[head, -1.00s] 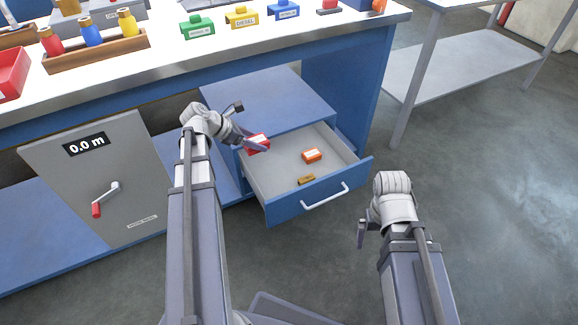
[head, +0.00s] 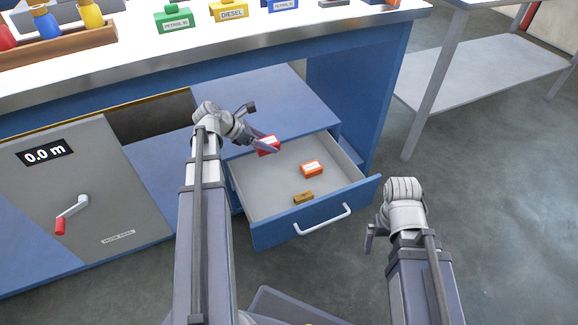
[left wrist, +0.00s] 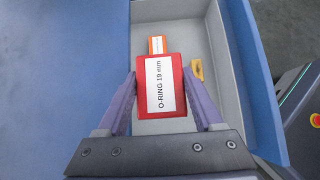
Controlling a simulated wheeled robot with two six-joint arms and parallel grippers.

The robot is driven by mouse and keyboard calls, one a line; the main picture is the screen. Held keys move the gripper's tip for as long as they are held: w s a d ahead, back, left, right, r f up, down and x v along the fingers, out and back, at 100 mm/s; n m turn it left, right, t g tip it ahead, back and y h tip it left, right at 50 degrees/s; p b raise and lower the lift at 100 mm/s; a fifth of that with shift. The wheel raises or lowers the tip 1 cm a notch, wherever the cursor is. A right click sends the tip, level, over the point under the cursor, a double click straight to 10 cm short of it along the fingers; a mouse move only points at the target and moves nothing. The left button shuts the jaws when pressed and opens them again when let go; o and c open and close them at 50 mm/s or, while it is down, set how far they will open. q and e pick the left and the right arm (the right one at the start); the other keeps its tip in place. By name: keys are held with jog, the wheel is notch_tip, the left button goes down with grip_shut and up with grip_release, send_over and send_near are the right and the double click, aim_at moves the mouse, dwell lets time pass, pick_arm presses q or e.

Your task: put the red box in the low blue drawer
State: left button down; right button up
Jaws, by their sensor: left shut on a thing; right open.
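The red box (head: 267,146) is held between the fingers of my left gripper (head: 270,147), at the back left part of the open low blue drawer (head: 318,230). In the left wrist view the red box (left wrist: 160,86) has a white label reading "O-RING 19 mm". The left gripper (left wrist: 160,95) is shut on its two sides, with the grey drawer floor (left wrist: 150,126) below. How high the box is above the floor is hard to tell. My right gripper (head: 369,238) is open and empty, to the right of the drawer front.
An orange box (head: 311,168) and a small brown-yellow item (head: 303,197) lie in the drawer. The blue cabinet top (head: 262,105) is behind it. A grey panel with a crank (head: 72,212) is on the left. The workbench edge (head: 200,75) runs above.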

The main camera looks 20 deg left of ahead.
pick_arm(q)
jog(key=shift+s+f+b, duration=0.1)
jog(key=shift+f+b, duration=0.15)
jog(key=shift+b, duration=0.05)
notch_tip(320, 180, down, 13)
jog(key=b, duration=1.3)
jog(key=shift+f, duration=0.1)
notch_tip(320, 180, down, 4)
jog(key=b, duration=0.4)
jog(key=shift+f, duration=0.1)
jog(key=shift+f+b, duration=0.1)
jog(key=shift+b, duration=0.2)
jog(key=shift+f+b, duration=0.55)
jog(key=shift+c, duration=0.2)
grip_release()
jog(key=shift+r, duration=0.1)
